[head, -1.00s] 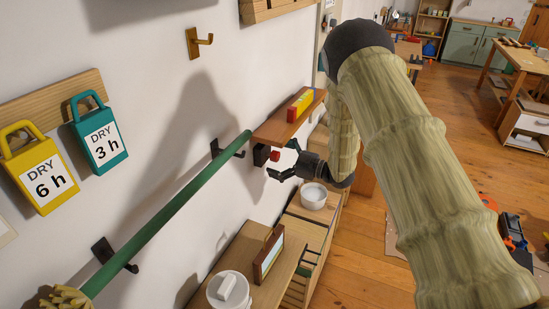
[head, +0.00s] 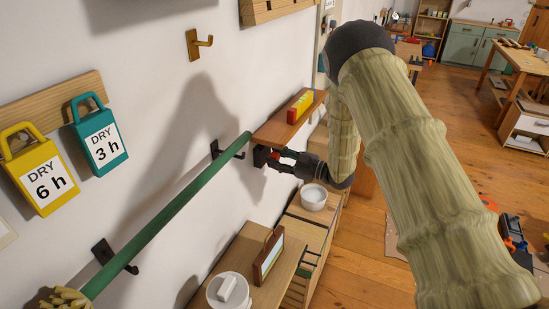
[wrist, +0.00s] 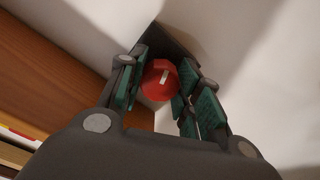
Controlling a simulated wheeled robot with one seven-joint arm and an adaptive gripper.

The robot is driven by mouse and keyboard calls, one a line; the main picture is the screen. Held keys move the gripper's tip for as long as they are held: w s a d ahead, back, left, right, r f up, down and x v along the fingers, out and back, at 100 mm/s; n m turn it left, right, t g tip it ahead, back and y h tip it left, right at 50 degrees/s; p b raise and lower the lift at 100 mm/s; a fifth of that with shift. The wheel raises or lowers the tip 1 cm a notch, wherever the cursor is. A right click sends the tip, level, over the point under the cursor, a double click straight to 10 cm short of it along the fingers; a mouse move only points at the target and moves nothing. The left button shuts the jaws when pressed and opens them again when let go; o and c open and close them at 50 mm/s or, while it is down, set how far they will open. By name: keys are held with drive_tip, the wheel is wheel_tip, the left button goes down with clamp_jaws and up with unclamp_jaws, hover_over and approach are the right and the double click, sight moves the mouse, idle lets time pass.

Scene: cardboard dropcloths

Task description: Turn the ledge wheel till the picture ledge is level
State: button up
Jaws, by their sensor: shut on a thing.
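The picture ledge (head: 283,127) is a brown wooden shelf on the white wall, with a red and yellow block (head: 301,106) on it. The ledge slants in the head view; I cannot tell from this how far it is from level. The ledge wheel is a red knob on a dark bracket under the ledge, and it shows in the wrist view (wrist: 160,80) with a pale mark on its face. My gripper (head: 276,160) is at the wheel, and its green-padded fingers (wrist: 160,88) are shut on it from both sides. In the head view the fingers mostly hide the wheel.
A green rail (head: 170,215) on dark hooks runs along the wall close to my gripper. Below stand a white bowl (head: 314,197), a small framed picture (head: 268,256) and a white lidded pot (head: 229,291) on wooden furniture.

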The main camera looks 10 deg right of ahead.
drive_tip(key=m+p, duration=0.2)
drive_tip(key=m, duration=0.4)
drive_tip(key=shift+r+p, duration=0.15)
drive_tip(key=shift+p, duration=0.15)
drive_tip(key=m+p, duration=0.1)
drive_tip(key=m, duration=0.2)
drive_tip(key=shift+m, duration=0.4)
drive_tip(key=o, duration=1.8)
drive_tip(key=shift+c, duration=0.2)
drive_tip(key=shift+d, duration=0.1)
drive_tip(key=v, duration=0.7)
